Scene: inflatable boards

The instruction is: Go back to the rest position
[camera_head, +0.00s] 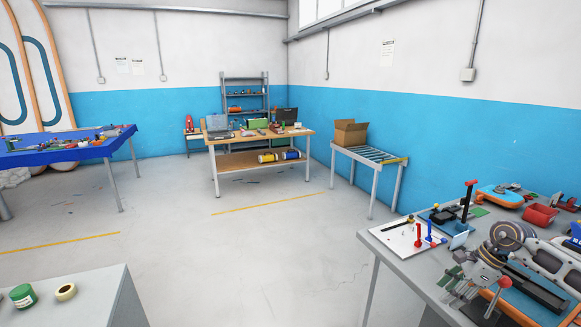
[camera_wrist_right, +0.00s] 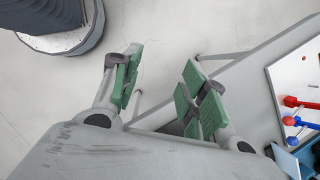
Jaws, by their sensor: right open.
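My right gripper (camera_head: 460,284) is at the lower right of the head view, by the near left part of the grey workbench (camera_head: 388,262). In the right wrist view the gripper (camera_wrist_right: 160,78) shows two fingers with green pads, spread apart with nothing between them. Grey floor and the edge of the bench show past the fingers. The gripper is open and empty. My left arm and left gripper are not in the head view.
A red bin (camera_head: 540,215) is farther back. Open floor (camera_head: 250,250) lies left of the bench.

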